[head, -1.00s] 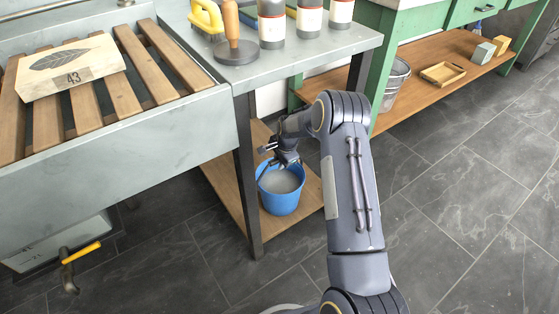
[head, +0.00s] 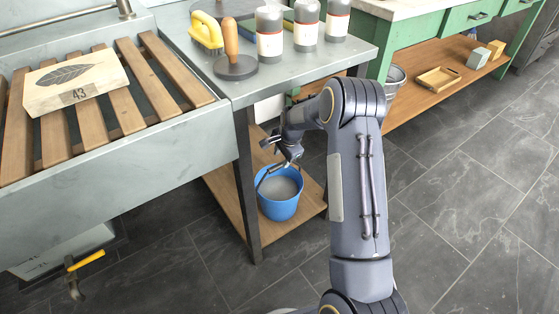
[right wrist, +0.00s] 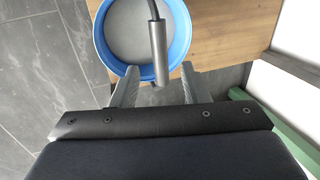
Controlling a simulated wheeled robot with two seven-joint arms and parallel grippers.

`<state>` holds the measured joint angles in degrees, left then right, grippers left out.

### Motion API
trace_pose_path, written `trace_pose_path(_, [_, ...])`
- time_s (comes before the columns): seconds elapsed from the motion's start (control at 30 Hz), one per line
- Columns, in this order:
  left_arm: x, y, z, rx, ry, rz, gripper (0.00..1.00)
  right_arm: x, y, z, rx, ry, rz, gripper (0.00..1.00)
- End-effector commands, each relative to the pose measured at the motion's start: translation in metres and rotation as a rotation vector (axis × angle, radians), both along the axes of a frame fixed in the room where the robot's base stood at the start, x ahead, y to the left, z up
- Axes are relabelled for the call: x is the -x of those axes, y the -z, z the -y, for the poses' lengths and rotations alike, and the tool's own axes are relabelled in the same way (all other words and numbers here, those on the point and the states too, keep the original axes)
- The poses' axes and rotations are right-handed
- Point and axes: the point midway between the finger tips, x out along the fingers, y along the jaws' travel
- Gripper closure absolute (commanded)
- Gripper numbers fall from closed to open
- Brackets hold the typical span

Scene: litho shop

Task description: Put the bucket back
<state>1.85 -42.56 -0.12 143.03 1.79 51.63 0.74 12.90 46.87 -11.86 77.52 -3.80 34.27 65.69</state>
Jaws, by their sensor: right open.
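A blue bucket (head: 279,208) with a grey inside stands upright on the low wooden shelf under the grey table. My right gripper (head: 291,157) is just above the bucket's rim in the head view. In the right wrist view my right gripper (right wrist: 157,84) is open, its two fingers apart on either side of the lower end of the bucket's grey handle grip (right wrist: 160,58). The fingers do not appear to press on the grip. The blue bucket (right wrist: 98,38) lies beyond the fingertips in that view. My left gripper is not in view.
The shelf (head: 229,205) has a dark table leg (head: 248,190) at its front corner. Bottles (head: 270,35), a yellow brush (head: 206,32) and a wooden-handled tool (head: 232,55) stand on the tabletop above. A slatted sink (head: 120,160) is at left. A metal bucket (head: 394,80) stands on the green bench's shelf.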

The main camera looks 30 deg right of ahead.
Motion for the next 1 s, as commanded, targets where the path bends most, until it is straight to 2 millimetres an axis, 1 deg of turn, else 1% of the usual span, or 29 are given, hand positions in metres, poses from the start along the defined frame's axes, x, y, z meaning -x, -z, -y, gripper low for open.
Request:
trace_pose_path(0.03, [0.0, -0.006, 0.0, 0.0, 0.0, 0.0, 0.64, 0.003, -0.012, 0.0, 0.0, 0.0, 0.001, 0.59])
trace_pose_path(0.1, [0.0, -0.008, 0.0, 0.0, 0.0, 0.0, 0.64, 0.006, -0.021, 0.0, 0.0, 0.0, 0.0, 0.59])
trace_pose_path(0.23, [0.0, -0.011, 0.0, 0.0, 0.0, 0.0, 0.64, 0.009, -0.031, 0.0, -0.001, 0.0, 0.001, 0.59])
trace_pose_path(1.0, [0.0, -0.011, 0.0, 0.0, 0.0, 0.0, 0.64, 0.01, -0.032, 0.001, -0.001, 0.0, -0.001, 0.59])
